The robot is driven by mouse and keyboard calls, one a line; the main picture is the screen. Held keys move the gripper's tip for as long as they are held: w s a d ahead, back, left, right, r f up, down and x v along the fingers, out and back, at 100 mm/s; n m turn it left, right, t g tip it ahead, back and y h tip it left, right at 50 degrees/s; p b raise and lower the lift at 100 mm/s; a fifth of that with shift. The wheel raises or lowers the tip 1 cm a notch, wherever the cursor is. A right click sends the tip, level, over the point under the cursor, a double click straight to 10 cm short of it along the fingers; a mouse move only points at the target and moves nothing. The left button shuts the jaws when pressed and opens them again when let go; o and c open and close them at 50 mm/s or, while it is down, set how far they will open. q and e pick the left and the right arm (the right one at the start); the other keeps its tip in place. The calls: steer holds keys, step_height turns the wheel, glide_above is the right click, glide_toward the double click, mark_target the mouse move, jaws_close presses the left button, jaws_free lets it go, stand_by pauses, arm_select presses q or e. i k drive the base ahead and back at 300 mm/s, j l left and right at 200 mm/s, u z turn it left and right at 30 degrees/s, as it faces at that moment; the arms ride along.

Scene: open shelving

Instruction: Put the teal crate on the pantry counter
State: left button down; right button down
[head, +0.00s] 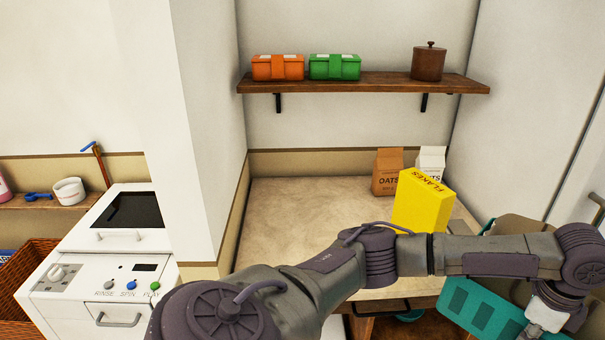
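The teal crate (482,309) is at the lower right, in front of the pantry counter's right end. It looks tilted, and much of it is hidden behind my arm. The pantry counter (300,215) has a pale beige top, with its left part bare. My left arm crosses the picture from the lower left and bends down at the right. My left gripper (545,312) is at its end, against or just beside the crate's right part. Its fingertips are not clear, so its grip cannot be told. My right gripper is not in view.
A yellow flakes box (423,202), a brown oats bag (387,172) and a white carton (431,165) stand on the counter's right half. A wall shelf (360,83) above holds orange and green boxes and a brown pot. A white washing machine (105,260) stands left beyond a wall.

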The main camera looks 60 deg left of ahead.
mark_target(309, 248)
steer(key=k+l+u, duration=0.15)
steer(key=u, duration=0.75)
steer(key=i+u, duration=0.4)
steer(key=i+l+u, duration=0.15)
steer(key=u, duration=0.25)
steer(key=i, duration=0.1)
